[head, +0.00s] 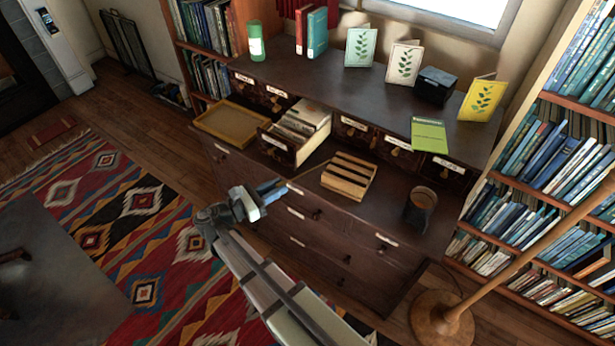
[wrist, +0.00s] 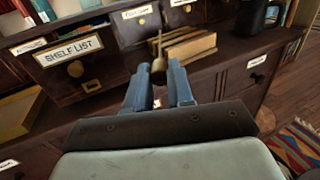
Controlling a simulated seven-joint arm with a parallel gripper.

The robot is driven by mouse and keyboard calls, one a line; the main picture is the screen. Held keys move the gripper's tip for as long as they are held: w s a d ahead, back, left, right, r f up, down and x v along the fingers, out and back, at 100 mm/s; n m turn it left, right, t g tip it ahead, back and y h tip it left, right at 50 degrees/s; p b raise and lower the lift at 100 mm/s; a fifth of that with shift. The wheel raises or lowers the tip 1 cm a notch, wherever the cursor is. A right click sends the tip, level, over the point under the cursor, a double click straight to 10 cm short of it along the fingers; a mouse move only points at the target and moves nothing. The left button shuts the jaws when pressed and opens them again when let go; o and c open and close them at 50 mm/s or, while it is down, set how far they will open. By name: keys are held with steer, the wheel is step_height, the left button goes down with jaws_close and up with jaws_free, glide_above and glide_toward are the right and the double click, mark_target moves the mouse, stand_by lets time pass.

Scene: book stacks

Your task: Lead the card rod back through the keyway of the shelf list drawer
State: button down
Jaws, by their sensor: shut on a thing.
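The shelf list drawer (head: 275,152) is pulled out of the cabinet, with cards (head: 300,122) standing in it. In the wrist view, its labelled front (wrist: 68,62) is at left, with a round brass fitting and a smaller brass spot below it. My gripper (head: 270,190) is shut on the card rod (head: 307,172), in front of and below the drawer. In the wrist view, the thin brass rod (wrist: 159,45) rises from between the blue fingers (wrist: 160,75), apart from the drawer front and to its right.
A slatted wooden block (head: 348,175) lies on the ledge right of the drawer. A dark mug (head: 420,207) stands farther right. A yellow tray (head: 230,123) sits left of the drawer. A green card (head: 428,134) overhangs the upper top.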

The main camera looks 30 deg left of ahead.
steer(key=s+a+f+n+y, duration=0.2)
steer(key=s+a+y, duration=0.1)
steer(key=s+a, duration=0.2)
steer(key=s+a+f+n+t+y, duration=0.1)
steer(key=s+a+f+n+y, duration=0.1)
steer(key=s, duration=0.4)
steer(key=a+y, duration=0.1)
steer(key=a, duration=0.1)
steer(key=shift+s+a, duration=0.4)
steer(key=shift+f, duration=0.1)
steer(key=shift+w, duration=2)
steer(key=w, duration=0.8)
steer(key=shift+w, duration=0.3)
stand_by(3.1)
